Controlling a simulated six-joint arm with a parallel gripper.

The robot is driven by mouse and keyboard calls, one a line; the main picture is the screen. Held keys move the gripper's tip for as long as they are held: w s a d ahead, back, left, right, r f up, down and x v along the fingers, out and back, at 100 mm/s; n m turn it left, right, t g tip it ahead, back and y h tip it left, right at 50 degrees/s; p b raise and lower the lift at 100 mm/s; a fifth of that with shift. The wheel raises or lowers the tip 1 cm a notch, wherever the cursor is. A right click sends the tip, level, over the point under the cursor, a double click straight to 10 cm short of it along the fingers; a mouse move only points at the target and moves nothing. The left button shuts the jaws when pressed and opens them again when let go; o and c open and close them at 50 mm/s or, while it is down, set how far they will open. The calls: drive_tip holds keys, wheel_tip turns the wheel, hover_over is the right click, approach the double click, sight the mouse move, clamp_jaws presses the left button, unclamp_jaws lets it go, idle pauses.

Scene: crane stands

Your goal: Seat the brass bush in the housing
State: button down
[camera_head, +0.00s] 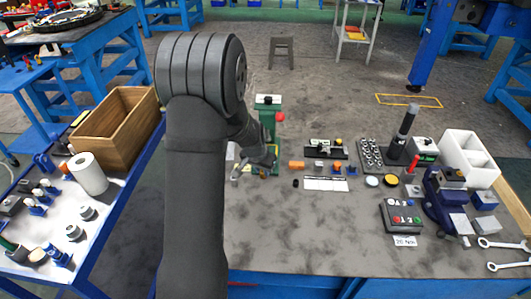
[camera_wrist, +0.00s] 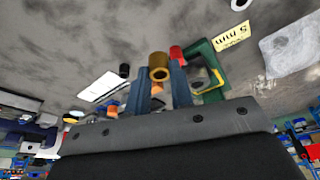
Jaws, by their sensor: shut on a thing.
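The brass bush (camera_wrist: 159,72) is a short, hollow gold cylinder in the wrist view, with its round open end showing. My gripper (camera_wrist: 161,84) is shut on it, with a blue-grey finger on each side. In the head view my arm hides the bush and most of the gripper. A green press-like frame (camera_head: 268,112) with a red knob stands just beyond my wrist. A green frame (camera_wrist: 207,62) also shows close to the right of the bush in the wrist view. I cannot pick out the housing for certain; whether the bush touches anything is unclear.
A button box (camera_head: 402,216), blue vise (camera_head: 447,197) and white bin (camera_head: 469,153) fill the right side. The bench front (camera_head: 300,235) is clear.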

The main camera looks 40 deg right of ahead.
drive_tip(key=w+d, duration=0.9)
drive_tip(key=shift+w+d, duration=0.3)
drive_tip(key=shift+w, duration=0.05)
drive_tip(key=shift+f, duration=1.75)
drive_tip(key=shift+f, duration=0.1)
drive_tip(key=c, duration=1.3)
unclamp_jaws()
drive_tip(key=shift+o, duration=0.2)
drive_tip(key=v, duration=0.7)
drive_tip(key=shift+r, duration=0.35)
drive_tip(key=shift+s, duration=0.1)
